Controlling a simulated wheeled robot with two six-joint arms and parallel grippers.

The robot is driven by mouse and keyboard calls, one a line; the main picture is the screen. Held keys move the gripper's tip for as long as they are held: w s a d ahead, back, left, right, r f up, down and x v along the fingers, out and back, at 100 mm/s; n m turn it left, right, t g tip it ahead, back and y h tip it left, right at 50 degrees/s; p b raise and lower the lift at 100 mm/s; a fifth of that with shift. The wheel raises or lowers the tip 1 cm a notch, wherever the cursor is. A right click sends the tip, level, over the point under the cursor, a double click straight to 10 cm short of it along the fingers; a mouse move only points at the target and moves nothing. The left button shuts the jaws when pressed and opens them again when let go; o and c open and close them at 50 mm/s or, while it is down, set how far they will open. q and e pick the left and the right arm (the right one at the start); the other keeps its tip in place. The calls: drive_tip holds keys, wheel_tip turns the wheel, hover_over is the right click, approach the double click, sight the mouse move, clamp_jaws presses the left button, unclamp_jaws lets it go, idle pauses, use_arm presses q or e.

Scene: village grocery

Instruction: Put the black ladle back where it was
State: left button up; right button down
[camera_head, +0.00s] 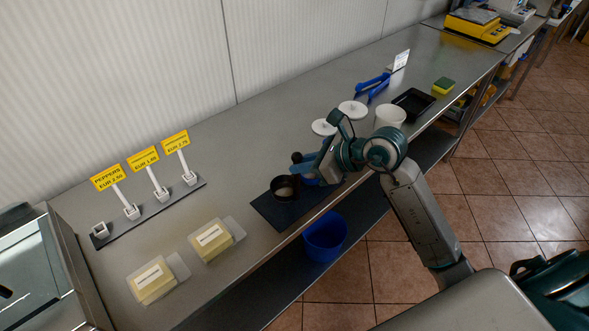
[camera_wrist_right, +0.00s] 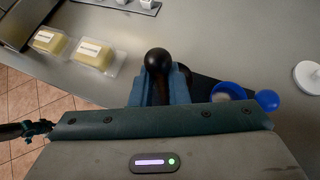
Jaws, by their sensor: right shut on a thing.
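The black ladle shows in the head view as a dark round bowl (camera_head: 284,188) with something pale inside, over the dark mat (camera_head: 268,210). Its round black handle end (camera_wrist_right: 158,61) stands up between the fingers in the right wrist view. My right gripper (camera_head: 304,166) is shut on the handle. I cannot tell whether the bowl touches the mat. My left gripper is not in view.
A blue ladle (camera_wrist_right: 230,91) lies close beside the fingers on the mat. Two yellow packs (camera_head: 211,240) sit left, near the price-tag rack (camera_head: 160,212). White discs (camera_head: 324,127), a white cup (camera_head: 390,115) and a black tray (camera_head: 413,102) stand right. A blue bucket (camera_head: 325,238) is below the counter.

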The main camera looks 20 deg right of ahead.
drive_tip(key=shift+w+a+p, duration=0.3)
drive_tip(key=shift+w+a, duration=0.25)
drive_tip(key=shift+a, duration=0.25)
wheel_tip(320, 180, down, 4)
drive_tip(key=shift+r+p, duration=0.15)
drive_tip(key=shift+p, duration=0.65)
drive_tip(key=c, duration=1.8)
unclamp_jaws()
drive_tip(key=o, duration=0.4)
drive_tip(key=shift+d, duration=0.1)
